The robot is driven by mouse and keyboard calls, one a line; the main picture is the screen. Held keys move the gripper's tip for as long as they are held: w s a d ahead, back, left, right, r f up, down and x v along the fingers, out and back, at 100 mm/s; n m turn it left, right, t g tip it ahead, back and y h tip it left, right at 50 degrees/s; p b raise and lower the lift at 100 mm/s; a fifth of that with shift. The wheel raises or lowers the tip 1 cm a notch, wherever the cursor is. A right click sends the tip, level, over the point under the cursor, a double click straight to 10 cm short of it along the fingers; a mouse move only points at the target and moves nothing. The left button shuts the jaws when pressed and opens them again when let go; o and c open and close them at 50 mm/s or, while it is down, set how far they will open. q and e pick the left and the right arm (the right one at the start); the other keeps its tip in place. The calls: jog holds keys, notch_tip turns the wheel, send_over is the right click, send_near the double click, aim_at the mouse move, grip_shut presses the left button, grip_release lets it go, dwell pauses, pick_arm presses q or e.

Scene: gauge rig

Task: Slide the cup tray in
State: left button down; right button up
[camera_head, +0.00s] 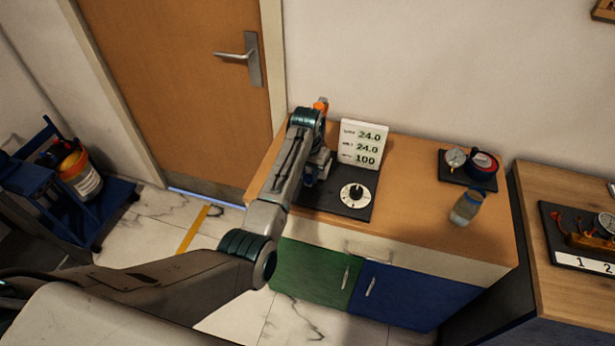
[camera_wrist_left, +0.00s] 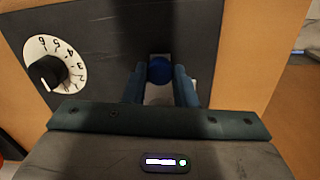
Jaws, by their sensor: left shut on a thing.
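My left gripper (camera_head: 312,178) reaches down over the left part of the dark board (camera_head: 328,208) on the orange-topped cabinet. In the left wrist view, the gripper's two blue fingers (camera_wrist_left: 160,76) are shut on a round blue knob (camera_wrist_left: 159,69) at the dark plate (camera_wrist_left: 108,42). A pale patch shows between the fingers below the knob; I cannot tell whether it is part of the cup tray. The tray itself is not clearly visible, as the gripper and arm cover that spot. My right gripper is not in view.
A numbered dial (camera_head: 355,195) sits right of the gripper, and a white display (camera_head: 362,145) reading 24.0, 24.0 and 100 stands behind. A glass jar (camera_head: 466,208) and a dark gauge board (camera_head: 450,176) stand further right. The cabinet top (camera_head: 405,212) between is clear.

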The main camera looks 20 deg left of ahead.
pick_arm(q)
jog(key=c, duration=1.2)
grip_release()
jog(key=shift+w, duration=0.15)
jog(key=shift+o, duration=0.2)
jog(key=shift+w+d, duration=0.1)
jog(key=shift+w, duration=0.05)
jog(key=shift+r, duration=0.5)
notch_tip(320, 180, up, 6)
jog(key=shift+w+r+b, duration=0.1)
jog(key=shift+b, duration=1.15)
jog(key=r, duration=0.1)
jog(key=r+p, duration=0.1)
jog(key=r, duration=0.1)
jog(key=shift+a+r, duration=0.2)
jog(key=shift+r, duration=0.1)
jog(key=shift+f, duration=0.1)
